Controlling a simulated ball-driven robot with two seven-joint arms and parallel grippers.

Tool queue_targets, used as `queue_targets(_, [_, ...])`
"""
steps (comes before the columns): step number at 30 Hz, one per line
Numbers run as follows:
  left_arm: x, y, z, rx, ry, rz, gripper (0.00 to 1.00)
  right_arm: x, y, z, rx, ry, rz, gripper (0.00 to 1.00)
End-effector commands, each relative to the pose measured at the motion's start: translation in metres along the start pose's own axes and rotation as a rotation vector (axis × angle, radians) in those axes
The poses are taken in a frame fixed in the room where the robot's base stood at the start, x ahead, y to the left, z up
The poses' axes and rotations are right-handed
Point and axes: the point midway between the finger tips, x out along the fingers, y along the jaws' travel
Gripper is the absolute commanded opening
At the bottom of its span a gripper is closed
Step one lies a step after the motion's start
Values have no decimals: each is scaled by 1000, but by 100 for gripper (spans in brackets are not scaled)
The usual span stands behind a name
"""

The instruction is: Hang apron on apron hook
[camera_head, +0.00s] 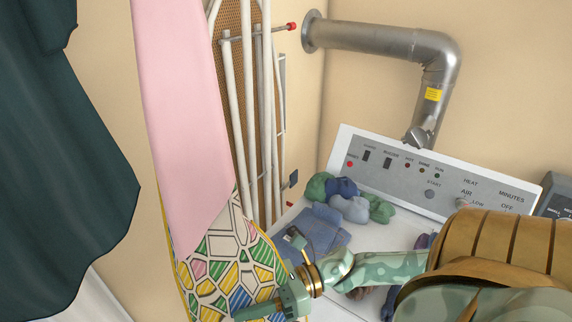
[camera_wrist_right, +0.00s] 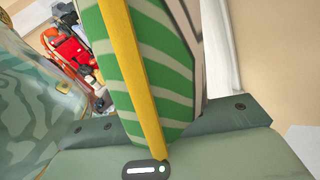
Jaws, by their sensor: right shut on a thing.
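A cloth with a colourful mosaic pattern and yellow edging (camera_head: 215,275), which looks like the apron, hangs at lower centre in the head view. My right gripper (camera_head: 265,277) is shut on its lower right part. In the right wrist view, the green-and-white striped cloth and its yellow edge (camera_wrist_right: 145,85) stand between the fingers of my right gripper (camera_wrist_right: 165,122). A plain pink panel (camera_head: 180,110) covers the upper part; I cannot tell whether it belongs to the same cloth. A metal peg with a red tip (camera_head: 291,26) juts out behind; I cannot tell whether it is the apron hook. My left gripper is out of view.
A dark green cloth (camera_head: 65,170) hangs at the left. White poles and a brown mesh panel (camera_head: 232,75) stand against the wall.

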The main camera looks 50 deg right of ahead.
Motion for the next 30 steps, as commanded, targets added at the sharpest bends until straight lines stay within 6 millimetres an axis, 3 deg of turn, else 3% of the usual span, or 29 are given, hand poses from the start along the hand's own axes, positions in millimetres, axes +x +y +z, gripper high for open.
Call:
queue_targets(1, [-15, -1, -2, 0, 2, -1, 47, -16, 5, 20, 18, 35, 79, 11])
queue_targets(3, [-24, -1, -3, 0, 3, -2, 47, -37, 11, 40, 57, 67, 176, 11])
queue_targets(9, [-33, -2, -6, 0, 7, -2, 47, -70, 18, 78, 121, 112, 304, 11])
queue_targets(14, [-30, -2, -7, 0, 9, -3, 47, -74, 16, 84, 132, 117, 324, 11])
queue_targets(30, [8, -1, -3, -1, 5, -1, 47, -58, -7, 84, 130, 116, 324, 11])
